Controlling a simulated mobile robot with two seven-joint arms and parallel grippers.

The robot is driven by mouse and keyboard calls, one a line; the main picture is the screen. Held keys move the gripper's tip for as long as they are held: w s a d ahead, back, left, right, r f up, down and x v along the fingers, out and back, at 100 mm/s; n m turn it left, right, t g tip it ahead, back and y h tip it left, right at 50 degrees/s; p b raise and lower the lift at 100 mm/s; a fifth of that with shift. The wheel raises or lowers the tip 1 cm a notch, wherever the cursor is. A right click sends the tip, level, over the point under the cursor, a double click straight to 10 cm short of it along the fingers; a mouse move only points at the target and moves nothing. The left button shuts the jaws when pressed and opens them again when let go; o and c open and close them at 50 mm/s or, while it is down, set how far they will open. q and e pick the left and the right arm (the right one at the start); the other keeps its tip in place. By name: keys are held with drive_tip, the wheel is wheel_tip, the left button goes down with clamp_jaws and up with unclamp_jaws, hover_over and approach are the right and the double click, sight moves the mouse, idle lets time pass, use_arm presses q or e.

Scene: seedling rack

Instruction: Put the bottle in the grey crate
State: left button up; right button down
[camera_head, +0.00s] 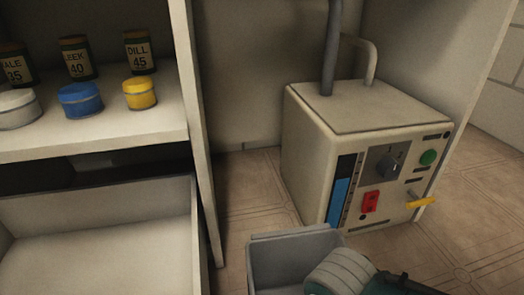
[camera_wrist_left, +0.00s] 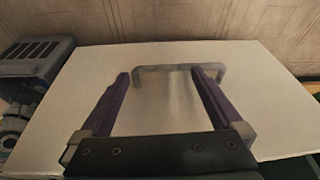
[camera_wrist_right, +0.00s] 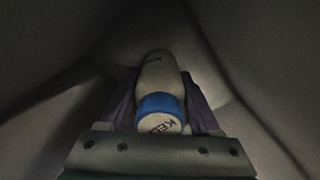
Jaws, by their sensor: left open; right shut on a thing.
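The bottle (camera_wrist_right: 158,75) is pale with a blue cap (camera_wrist_right: 160,106) and dark lettering on the cap's top. My right gripper (camera_wrist_right: 157,78) is shut on it, with purple fingers on either side. Dim grey walls surround it in the right wrist view. The grey crate (camera_head: 262,268) stands on the floor at the bottom middle of the head view, partly cut off. My right arm reaches over its right side; the bottle is hidden there. My left gripper (camera_wrist_left: 160,75) is open, its fingers spread by a grey bar handle (camera_wrist_left: 180,68) on a pale panel.
An open pale drawer (camera_head: 196,240) is at lower left, below a shelf (camera_head: 110,140) with labelled jars and white, blue and yellow tubs. A cream machine (camera_head: 310,150) with pipes and controls stands behind the crate. Tiled floor is clear at right.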

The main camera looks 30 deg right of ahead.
drive_tip(key=shift+r, duration=0.15)
drive_tip(key=shift+c, duration=0.5)
unclamp_jaws()
drive_tip(key=shift+f, duration=0.2)
drive_tip(key=shift+r, duration=0.1)
